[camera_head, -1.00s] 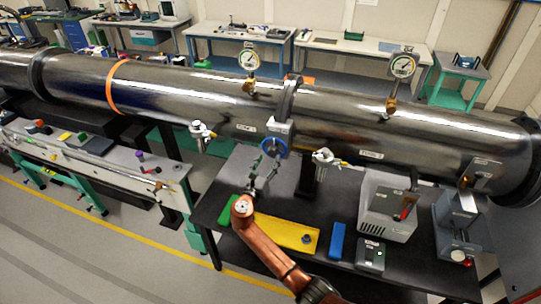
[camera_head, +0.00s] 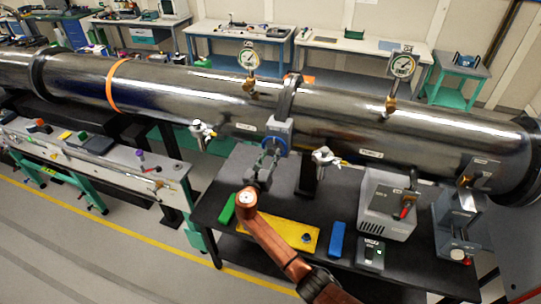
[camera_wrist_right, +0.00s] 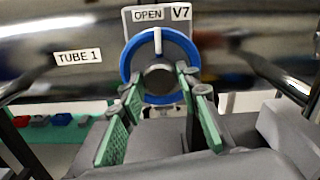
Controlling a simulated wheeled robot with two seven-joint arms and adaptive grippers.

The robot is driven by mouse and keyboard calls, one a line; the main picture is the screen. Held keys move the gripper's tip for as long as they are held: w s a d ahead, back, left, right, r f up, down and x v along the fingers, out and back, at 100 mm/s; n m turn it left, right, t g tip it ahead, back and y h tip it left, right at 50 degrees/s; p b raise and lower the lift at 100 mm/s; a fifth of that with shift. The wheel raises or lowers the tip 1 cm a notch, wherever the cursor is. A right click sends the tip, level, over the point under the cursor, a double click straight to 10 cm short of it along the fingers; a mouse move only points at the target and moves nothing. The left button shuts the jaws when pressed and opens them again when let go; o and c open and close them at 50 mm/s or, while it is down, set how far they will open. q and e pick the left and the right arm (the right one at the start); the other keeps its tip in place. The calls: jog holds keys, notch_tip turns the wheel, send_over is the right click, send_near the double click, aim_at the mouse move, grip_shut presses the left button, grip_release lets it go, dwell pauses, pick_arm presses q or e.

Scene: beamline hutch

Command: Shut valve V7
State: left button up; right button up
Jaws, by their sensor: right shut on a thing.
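Valve V7 has a blue round handwheel (camera_head: 284,147) under the long steel tube, near the tube's middle flange. In the right wrist view, the blue wheel (camera_wrist_right: 131,62) faces me, with a white mark at its top. Behind it is a plate (camera_wrist_right: 162,15) reading OPEN and V7. My right gripper (camera_head: 268,158) is at the wheel, reaching up from below. In the right wrist view, its green-padded fingers (camera_wrist_right: 157,88) stand apart at the wheel's lower left and right, shut on it. The exact finger contact is partly hidden. My left gripper is out of view.
The steel tube (camera_head: 195,90) runs across the view. Small silver fittings (camera_head: 202,132) and (camera_head: 325,158) hang on either side of the valve. Below are a yellow plate (camera_head: 290,234), a blue block (camera_head: 336,240) and a grey box (camera_head: 385,205) on the dark bench. Gauges (camera_head: 249,58) stand above.

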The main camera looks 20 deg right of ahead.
jog(key=c, duration=0.3)
jog(key=shift+c, duration=0.2)
